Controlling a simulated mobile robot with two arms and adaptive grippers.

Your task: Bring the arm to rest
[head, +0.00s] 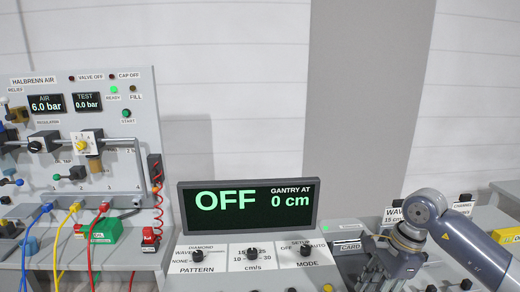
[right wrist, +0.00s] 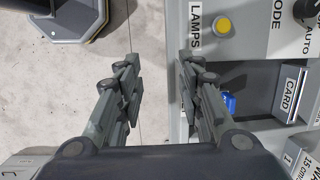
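My right arm comes in from the right in the head view, bent at a grey joint, with its gripper (head: 372,272) low over the right part of the control console. In the right wrist view the right gripper (right wrist: 158,68) is open, with a wide empty gap between its fingers. The gap lies over the console's edge (right wrist: 162,30) and the pale floor. The right finger is close to or over the console; contact cannot be told. The yellow lamp button (right wrist: 223,25) lies ahead of that finger. My left gripper is in neither view.
A display (head: 248,207) reads OFF and gantry at 0 cm. Below it are pattern, speed and mode knobs (head: 305,251). An air panel (head: 85,120) with hoses stands at left. A card slot (right wrist: 291,92) and a blue object (right wrist: 228,102) show beside the right finger.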

